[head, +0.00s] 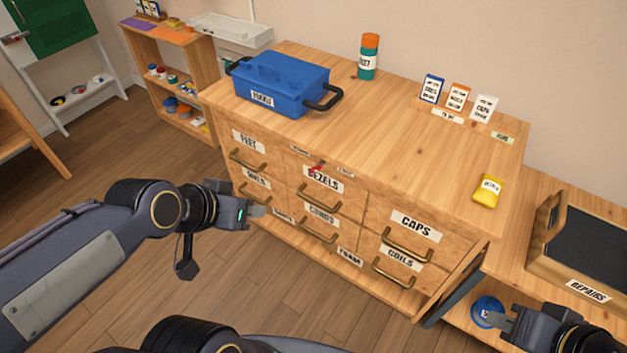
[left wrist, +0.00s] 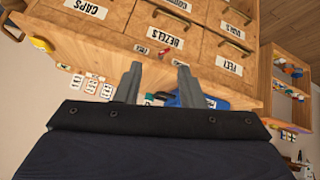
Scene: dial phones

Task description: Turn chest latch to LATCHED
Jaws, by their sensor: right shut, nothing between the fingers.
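The chest (head: 375,205) is a wooden drawer unit. Its small red latch (head: 318,167) sits on the top front edge above the BEZELS drawer, between two small labels too small to read. The latch also shows in the left wrist view (left wrist: 164,50), where the chest appears upside down. My left gripper (head: 262,211) is in front of the chest's left drawers, below and left of the latch, apart from it. Its two fingers (left wrist: 158,68) are spread with nothing between them. My right gripper (head: 492,320) is at the lower right by the low shelf, shut and empty, far from the latch.
A blue toolbox (head: 282,85) and a green bottle with an orange cap (head: 368,58) stand on the chest top. Brass drawer handles (head: 318,236) stick out in front. A REPAIRS tray (head: 545,245) is at right.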

